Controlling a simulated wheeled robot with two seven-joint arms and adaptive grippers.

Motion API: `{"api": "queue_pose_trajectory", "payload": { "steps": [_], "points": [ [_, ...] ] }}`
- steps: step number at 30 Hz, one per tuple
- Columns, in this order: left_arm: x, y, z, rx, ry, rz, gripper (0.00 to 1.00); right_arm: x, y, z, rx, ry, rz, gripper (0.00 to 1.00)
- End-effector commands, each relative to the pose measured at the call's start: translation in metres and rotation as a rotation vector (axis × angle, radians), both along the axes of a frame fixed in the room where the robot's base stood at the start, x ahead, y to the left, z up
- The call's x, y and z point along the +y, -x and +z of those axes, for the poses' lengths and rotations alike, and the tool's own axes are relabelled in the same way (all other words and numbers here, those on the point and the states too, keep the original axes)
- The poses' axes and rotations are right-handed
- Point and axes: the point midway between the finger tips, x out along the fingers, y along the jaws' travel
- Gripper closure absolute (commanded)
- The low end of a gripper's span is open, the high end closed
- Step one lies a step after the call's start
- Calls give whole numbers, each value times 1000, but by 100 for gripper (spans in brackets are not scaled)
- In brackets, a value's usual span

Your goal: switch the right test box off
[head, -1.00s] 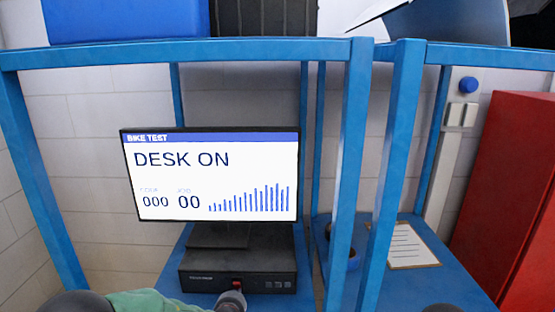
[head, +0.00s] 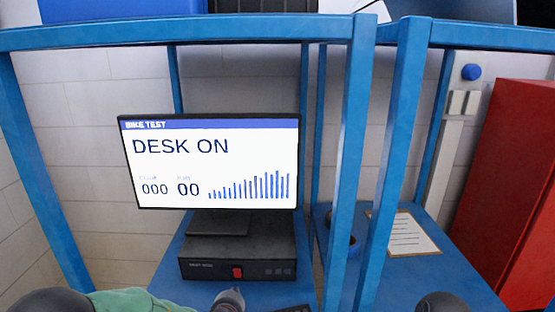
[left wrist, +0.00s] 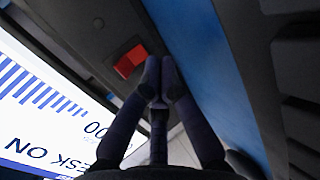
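A black test box (head: 205,256) stands on a blue shelf under the monitor (head: 215,162), which reads "DESK ON". A red switch (head: 237,271) is on the box's front face. My left gripper (head: 231,294) is just in front of and below the switch, apart from it in the head view. In the left wrist view its fingertips (left wrist: 160,82) are together and empty, close beside the red switch (left wrist: 130,62). Whether they touch it is hard to tell there. I see only one test box.
Blue frame posts (head: 352,160) stand right of the monitor, between the two bays. A red cabinet (head: 510,190) stands at far right.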

Motion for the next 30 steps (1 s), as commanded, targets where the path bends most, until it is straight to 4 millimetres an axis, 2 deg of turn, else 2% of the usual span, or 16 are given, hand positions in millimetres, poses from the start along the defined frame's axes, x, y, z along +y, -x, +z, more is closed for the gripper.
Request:
{"api": "queue_pose_trajectory", "payload": {
  "steps": [18,30],
  "points": [
    [0,41,0,-1,0,0,100,0,0,-8,0,0,0,100],
    [0,44,0,-1,1,2,100,0,0,-8,0,0,0,100]
  ]
}}
